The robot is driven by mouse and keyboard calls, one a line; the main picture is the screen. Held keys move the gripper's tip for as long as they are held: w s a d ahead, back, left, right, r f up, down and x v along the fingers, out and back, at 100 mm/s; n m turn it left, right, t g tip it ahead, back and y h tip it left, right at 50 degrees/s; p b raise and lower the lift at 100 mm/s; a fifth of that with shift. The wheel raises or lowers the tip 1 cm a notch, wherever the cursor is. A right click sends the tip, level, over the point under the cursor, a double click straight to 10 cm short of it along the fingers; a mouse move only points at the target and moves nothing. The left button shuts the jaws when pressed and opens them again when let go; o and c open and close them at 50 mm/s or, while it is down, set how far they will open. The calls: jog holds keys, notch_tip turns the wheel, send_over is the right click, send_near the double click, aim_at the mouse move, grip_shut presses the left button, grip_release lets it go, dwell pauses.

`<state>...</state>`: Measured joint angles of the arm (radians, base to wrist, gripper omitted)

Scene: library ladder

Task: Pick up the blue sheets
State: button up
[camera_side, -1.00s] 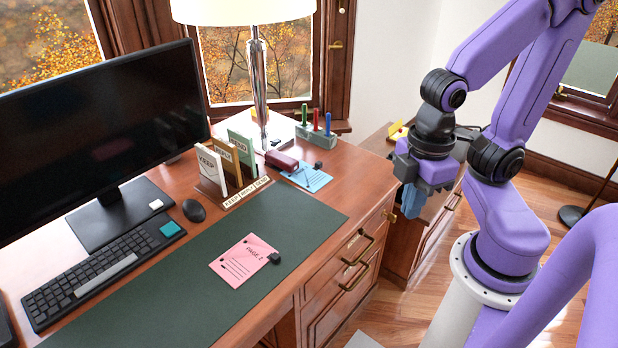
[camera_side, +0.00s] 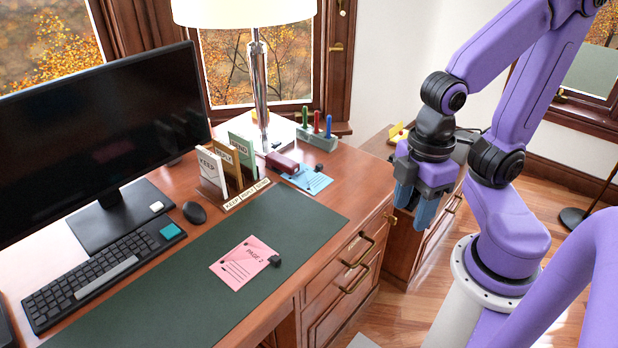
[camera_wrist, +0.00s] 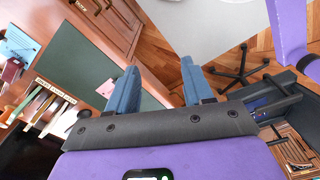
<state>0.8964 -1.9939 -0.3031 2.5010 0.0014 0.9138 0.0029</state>
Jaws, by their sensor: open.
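The blue sheets (camera_side: 310,180) lie on the wooden desk, partly behind the maroon stapler (camera_side: 281,162), with a dark clip at their right edge. In the wrist view the blue sheets (camera_wrist: 18,44) show at the upper left edge, with the stapler (camera_wrist: 12,70) beside them. My gripper (camera_side: 412,208) is open and empty, with blue fingers pointing down. It hangs to the right of the desk, well apart from the sheets. In the wrist view its two fingers (camera_wrist: 158,88) stand apart with nothing between them.
Pink sheets (camera_side: 243,262) with a dark clip lie on the green desk mat (camera_side: 190,312). A file sorter (camera_side: 228,175) stands left of the blue sheets. A pen holder (camera_side: 316,138) and a tall lamp (camera_side: 260,85) stand behind them. A monitor (camera_side: 95,130) fills the left.

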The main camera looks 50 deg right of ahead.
jog(key=w+f+m+t+h, duration=0.1)
jog(key=w+f+m+h, duration=0.1)
jog(key=w+m, duration=2.1)
jog(key=m+h, duration=0.3)
jog(key=m, duration=0.5)
send_over(320, 164)
jog(key=a, duration=0.2)
jog(key=shift+g, duration=0.3)
notch_tip(320, 164, down, 20)
jog(key=shift+a+f, duration=0.15)
jog(key=shift+s+x, duration=0.1)
jog(key=shift+x, duration=1.2)
jog(key=shift+s+x, duration=0.15)
jog(key=shift+x, duration=1.2)
jog(key=shift+a, duration=0.15)
grip_shut()
